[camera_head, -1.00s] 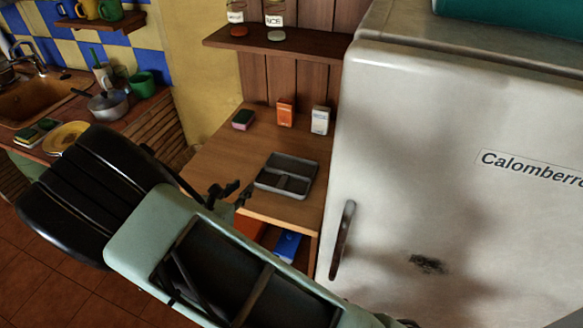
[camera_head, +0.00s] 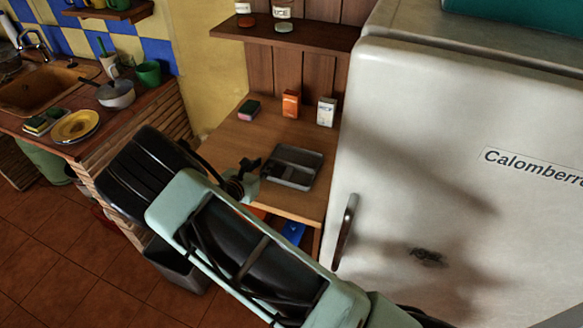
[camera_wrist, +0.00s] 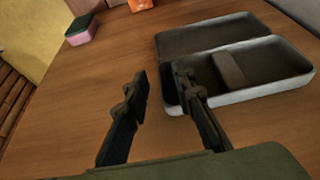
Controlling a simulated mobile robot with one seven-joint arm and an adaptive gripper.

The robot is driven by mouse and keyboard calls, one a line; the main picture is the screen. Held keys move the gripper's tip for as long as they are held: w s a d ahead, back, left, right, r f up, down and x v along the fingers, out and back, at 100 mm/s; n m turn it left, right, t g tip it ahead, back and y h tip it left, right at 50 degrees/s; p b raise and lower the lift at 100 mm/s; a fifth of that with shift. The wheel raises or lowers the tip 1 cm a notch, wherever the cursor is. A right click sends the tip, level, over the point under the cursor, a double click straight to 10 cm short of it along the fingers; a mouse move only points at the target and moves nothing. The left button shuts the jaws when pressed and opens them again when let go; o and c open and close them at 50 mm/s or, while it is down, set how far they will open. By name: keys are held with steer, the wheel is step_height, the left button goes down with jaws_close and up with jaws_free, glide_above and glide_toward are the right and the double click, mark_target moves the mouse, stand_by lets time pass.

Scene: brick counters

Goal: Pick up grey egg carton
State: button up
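The grey egg carton (camera_head: 292,166) looks like a shallow, divided grey tray and lies on the wooden counter beside the fridge. It also shows at the upper right of the wrist view (camera_wrist: 262,88). My gripper (camera_head: 246,174) is at the carton's left side in the head view. In the wrist view my gripper (camera_wrist: 160,85) has its two fingers apart with bare wood between them. The right finger overlaps the carton's near left edge in the picture; I cannot tell whether it touches. The left finger is over bare counter.
A pink and green sponge (camera_head: 249,110), an orange box (camera_head: 291,104) and a white box (camera_head: 326,112) stand behind on the counter (camera_head: 228,141). The fridge (camera_head: 440,170) closes off the right side. A shelf (camera_head: 290,36) hangs above.

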steer(key=shift+c, duration=0.3)
jaws_close()
